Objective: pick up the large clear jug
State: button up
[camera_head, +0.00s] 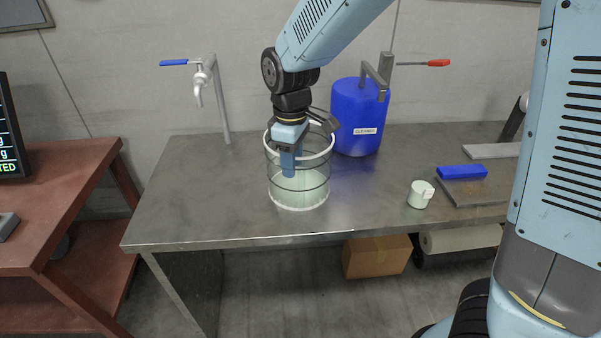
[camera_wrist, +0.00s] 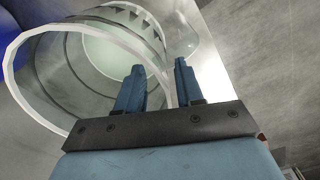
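The large clear jug (camera_head: 312,196) stands upright on the metal table, with a pale rim and dark bands around its wall. My gripper (camera_head: 289,172) points down at the jug's near side, its fingers lower than the rim. In the wrist view, the jug (camera_wrist: 60,121) opens toward the camera at upper left. My gripper (camera_wrist: 160,66) is open there, with a gap between its two blue fingers. The jug's rim and wall pass between them, one finger on the inner side and one outside. I cannot tell whether either finger touches the wall.
A blue cleaner container (camera_head: 350,112) stands close behind the jug at right. A tap (camera_head: 199,85) with a blue lever is at back left. The table's left part is clear.

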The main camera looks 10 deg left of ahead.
notch_tip(320, 180, down, 3)
jog(key=shift+f, duration=0.1)
grip_shut()
dwell(0.4)
dwell(1.1)
